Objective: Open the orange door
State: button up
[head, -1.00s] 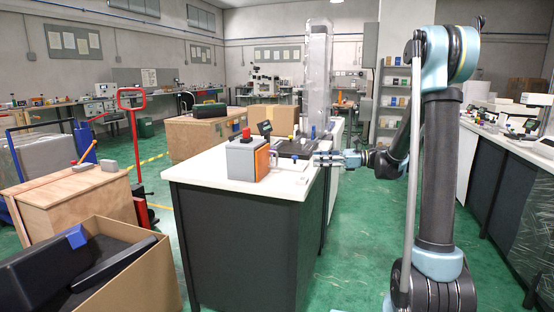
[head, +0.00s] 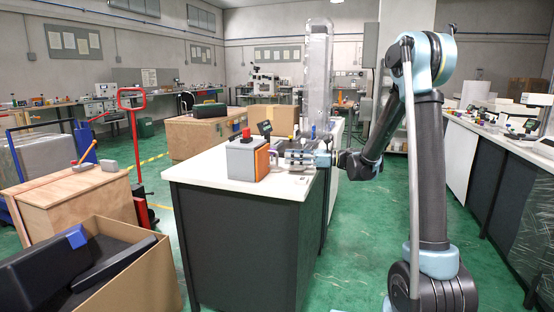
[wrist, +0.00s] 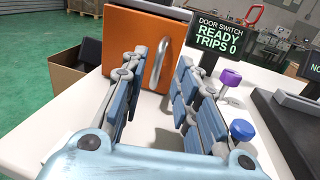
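The orange door (wrist: 137,45) is the front of a grey box (head: 242,157) on the white-topped bench. It appears closed, and its edge-on face shows in the head view (head: 262,161). A metal bar handle (wrist: 160,62) stands on the door. My gripper (wrist: 160,72) is open, its two blue-grey fingers pointing at the door. The left fingertips are close beside the handle; the right finger is apart from it. I cannot tell whether the left finger touches the handle. In the head view my gripper (head: 285,155) is just right of the door.
A small display (wrist: 223,37) reading "DOOR SWITCH READY TRIPS 0" stands right of the door. Purple (wrist: 230,77) and blue (wrist: 241,130) knobs are close to my right finger. A dark device (wrist: 290,120) lies further right. The bench top (head: 220,172) is clear at its front.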

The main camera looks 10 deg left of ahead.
aim_at(277, 155)
jog(key=shift+s+a, duration=0.2)
jog(key=shift+a, duration=1.4)
jog(key=shift+s+a, duration=0.15)
jog(key=shift+a, duration=1.4)
jog(key=shift+c, duration=0.3)
grip_shut()
